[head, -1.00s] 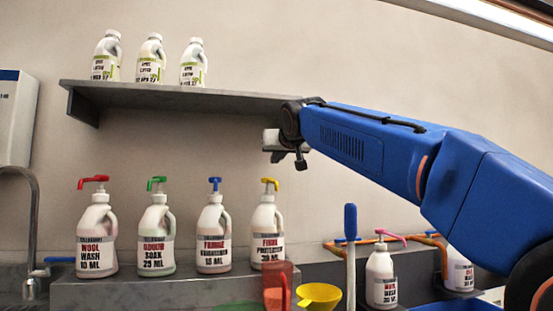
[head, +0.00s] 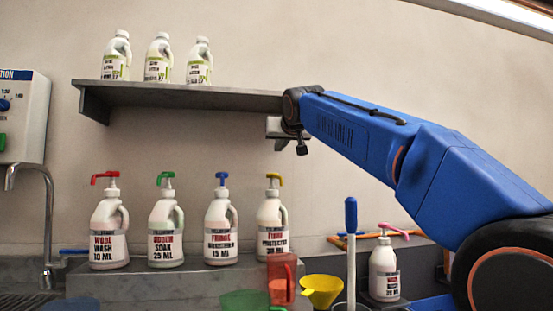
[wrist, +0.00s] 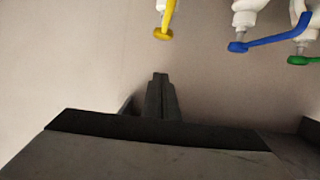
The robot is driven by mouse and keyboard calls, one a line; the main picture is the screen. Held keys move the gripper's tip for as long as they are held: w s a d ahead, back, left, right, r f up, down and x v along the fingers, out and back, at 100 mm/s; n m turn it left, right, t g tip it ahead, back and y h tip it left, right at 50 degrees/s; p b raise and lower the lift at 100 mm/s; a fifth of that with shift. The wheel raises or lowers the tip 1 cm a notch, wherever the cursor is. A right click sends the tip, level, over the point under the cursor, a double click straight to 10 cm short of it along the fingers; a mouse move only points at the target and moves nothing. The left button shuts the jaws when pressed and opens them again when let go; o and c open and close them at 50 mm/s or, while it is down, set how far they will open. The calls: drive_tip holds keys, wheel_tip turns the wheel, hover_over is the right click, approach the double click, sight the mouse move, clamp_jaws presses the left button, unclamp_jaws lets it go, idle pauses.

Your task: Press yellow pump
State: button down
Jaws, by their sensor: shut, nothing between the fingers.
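The wrist view appears upside down and shows the yellow pump head (wrist: 164,31) at top centre, beyond my fingertips. My gripper (wrist: 160,77) is shut and empty, with a visible gap to the pump. In the head view my gripper (head: 301,148) hangs above and a little right of the yellow pump, near the wall shelf's right end. Its fingers are small and dark there.
Red (head: 105,177), green (head: 165,177) and blue (head: 221,178) pump bottles stand left of it. A wall shelf (head: 180,95) with three bottles is above. A red jug (head: 282,280), yellow funnel (head: 321,290) and blue-handled tool (head: 351,218) stand in front and right.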

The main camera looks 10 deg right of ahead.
hover_over(274, 175)
drive_tip(key=w, duration=0.1)
wheel_tip(274, 175, down, 2)
drive_tip(key=shift+w+d+f, duration=0.1)
drive_tip(key=shift+d, duration=0.05)
drive_tip(key=shift+w+f, duration=0.2)
drive_tip(key=shift+w, duration=0.05)
drive_tip(key=shift+f, duration=1.85)
drive_tip(key=shift+f, duration=1.6)
